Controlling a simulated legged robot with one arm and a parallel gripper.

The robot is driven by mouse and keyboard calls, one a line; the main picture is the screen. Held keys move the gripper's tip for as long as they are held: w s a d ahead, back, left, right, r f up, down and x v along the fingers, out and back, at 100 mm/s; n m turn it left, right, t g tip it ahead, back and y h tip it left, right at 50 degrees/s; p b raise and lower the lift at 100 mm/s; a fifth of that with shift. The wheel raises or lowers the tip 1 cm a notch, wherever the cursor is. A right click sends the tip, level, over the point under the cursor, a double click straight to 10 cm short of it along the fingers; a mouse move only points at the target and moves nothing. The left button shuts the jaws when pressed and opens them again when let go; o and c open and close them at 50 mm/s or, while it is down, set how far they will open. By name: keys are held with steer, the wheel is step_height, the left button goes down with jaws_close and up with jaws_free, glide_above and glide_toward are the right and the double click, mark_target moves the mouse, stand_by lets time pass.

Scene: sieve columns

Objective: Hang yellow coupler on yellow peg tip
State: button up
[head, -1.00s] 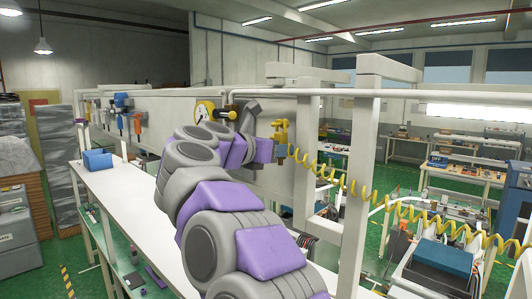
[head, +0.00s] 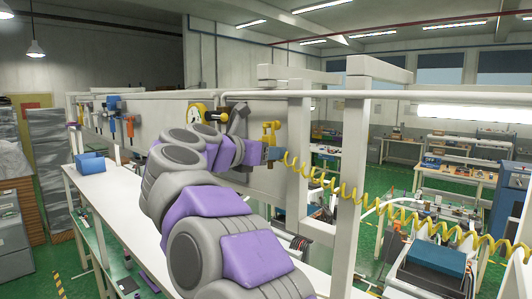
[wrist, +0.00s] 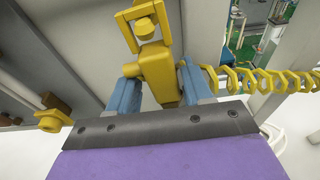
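The yellow coupler (head: 270,130) is held at the end of my arm, in front of the pale panel. In the wrist view the coupler (wrist: 158,70) stands between the two blue fingers of my gripper (wrist: 156,90), which are closed on its body. Its looped end points up and away from my gripper. A yellow coiled hose (head: 345,185) runs off to the right from it.
White frame posts (head: 349,180) stand to the right. A blue bin (head: 90,163) sits on the long white bench (head: 112,196). Orange and blue tools hang farther left.

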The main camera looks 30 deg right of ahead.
steer(key=shift+o, duration=0.6)
steer(key=shift+s+a, duration=0.1)
steer(key=shift+a, duration=0.05)
